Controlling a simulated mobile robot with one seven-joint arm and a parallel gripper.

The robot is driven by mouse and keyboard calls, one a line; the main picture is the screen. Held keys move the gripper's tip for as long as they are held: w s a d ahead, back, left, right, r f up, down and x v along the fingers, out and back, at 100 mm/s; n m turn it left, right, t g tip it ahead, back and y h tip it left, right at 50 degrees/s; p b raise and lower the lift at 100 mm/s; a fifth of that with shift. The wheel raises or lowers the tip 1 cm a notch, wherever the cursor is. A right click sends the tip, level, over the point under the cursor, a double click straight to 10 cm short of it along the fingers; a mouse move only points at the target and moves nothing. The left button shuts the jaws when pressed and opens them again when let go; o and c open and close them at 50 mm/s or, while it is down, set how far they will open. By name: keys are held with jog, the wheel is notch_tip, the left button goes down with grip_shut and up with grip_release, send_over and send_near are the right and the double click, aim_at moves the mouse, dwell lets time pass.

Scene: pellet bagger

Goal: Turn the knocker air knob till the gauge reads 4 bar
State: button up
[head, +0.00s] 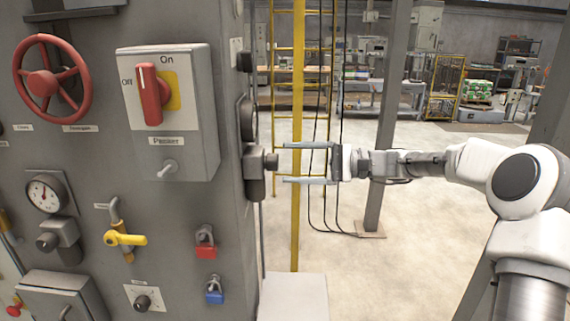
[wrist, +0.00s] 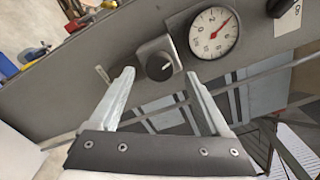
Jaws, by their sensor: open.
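On the grey cabinet's side face, a dark round knob with a pale mark shows in the wrist view (wrist: 159,66); in the head view it sticks out to the right (head: 270,161). A white round gauge (wrist: 214,33) sits beside it, its red needle pointing to the upper right; the figures are too small to read surely. In the head view this gauge is edge-on. My gripper (head: 285,163) is open and level with the knob, fingers pointing at it. In the wrist view its fingertips (wrist: 157,76) lie to either side of the knob, apparently just short of it.
A yellow ladder (head: 298,120) and grey post stand behind my gripper. Open floor lies beyond.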

jog(key=d, duration=1.4)
jog(key=shift+s+d+b, duration=0.25)
jog(key=shift+d+b, duration=0.15)
jog(key=shift+b, duration=0.05)
